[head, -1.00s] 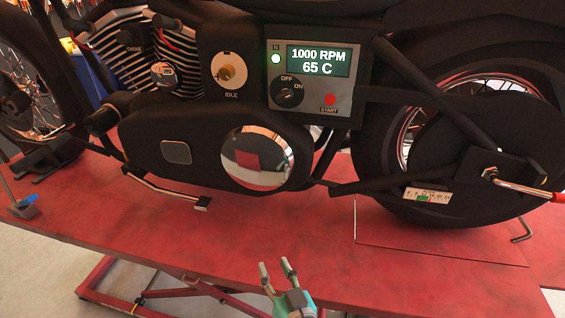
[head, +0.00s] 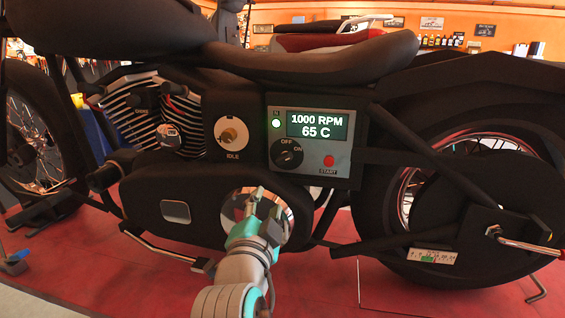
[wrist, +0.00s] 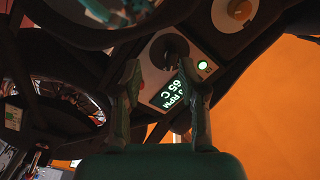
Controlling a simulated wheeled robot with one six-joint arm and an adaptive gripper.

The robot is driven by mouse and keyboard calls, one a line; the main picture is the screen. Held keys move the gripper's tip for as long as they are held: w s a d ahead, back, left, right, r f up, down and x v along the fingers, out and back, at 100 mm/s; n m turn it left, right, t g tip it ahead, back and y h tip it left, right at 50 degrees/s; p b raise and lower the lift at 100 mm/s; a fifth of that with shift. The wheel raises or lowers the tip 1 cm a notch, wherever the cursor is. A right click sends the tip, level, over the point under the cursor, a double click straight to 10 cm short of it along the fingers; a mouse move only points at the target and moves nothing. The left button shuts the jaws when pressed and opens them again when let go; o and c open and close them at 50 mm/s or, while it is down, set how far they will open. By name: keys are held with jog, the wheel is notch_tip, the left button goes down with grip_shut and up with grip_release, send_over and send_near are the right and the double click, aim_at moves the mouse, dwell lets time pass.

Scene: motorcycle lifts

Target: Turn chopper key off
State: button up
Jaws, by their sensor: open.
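The chopper's key switch (head: 286,153) is a round black knob on the grey control panel, with OFF above it and ON at its upper right. Its exact pointing direction is too small to tell. The display (head: 318,125) above is lit with 1000 RPM and 65 C, and a green N lamp (head: 276,124) glows. My gripper (head: 262,200) is open and empty, below and left of the key, in front of the round chrome cover (head: 283,222). In the wrist view the key switch (wrist: 168,50) shows beyond and between the open fingers (wrist: 160,80), apart from them.
The IDLE dial (head: 231,134) is left of the panel and the red START button (head: 328,160) is below the display. The rear wheel (head: 470,210) is at right. The bike stands on a red lift (head: 330,285). The seat (head: 315,58) overhangs above.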

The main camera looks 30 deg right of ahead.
aim_at(283, 161)
notch_tip(283, 161, up, 5)
jog(key=m+g+h, duration=0.1)
jog(key=m, duration=0.2)
jog(key=x, duration=0.7)
jog(key=s+d+x, duration=0.1)
jog(key=x, duration=0.2)
jog(key=shift+w+d+f, duration=0.15)
jog(key=shift+w+f, duration=0.05)
jog(key=shift+w, duration=0.1)
grip_shut()
